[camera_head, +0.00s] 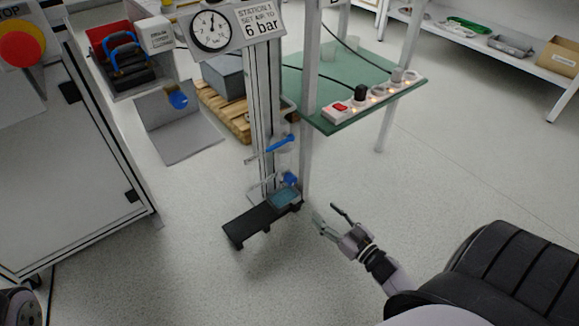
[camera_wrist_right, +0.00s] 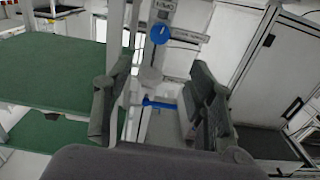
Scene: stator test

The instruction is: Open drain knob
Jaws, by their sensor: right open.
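In the head view, a clear cylinder unit hangs low on the metal post, with a blue lever (camera_head: 280,143) beside its top. A small blue knob (camera_head: 290,179) is at its lower end, above a small tray (camera_head: 286,197). I take it for the drain knob. My right gripper (camera_head: 326,222) is open and empty, to the right of and below this knob, apart from it. In the right wrist view, a round blue knob (camera_wrist_right: 161,33) and a blue bar (camera_wrist_right: 158,104) appear between the open fingers, farther off. My left gripper is not in view.
A black foot plate (camera_head: 250,226) lies at the post's base. A green shelf (camera_head: 345,112) with a power strip (camera_head: 350,106) overhangs at the right. A pressure gauge (camera_head: 210,31) is mounted high. A grey cabinet (camera_head: 75,190) stands left. Open floor surrounds my gripper.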

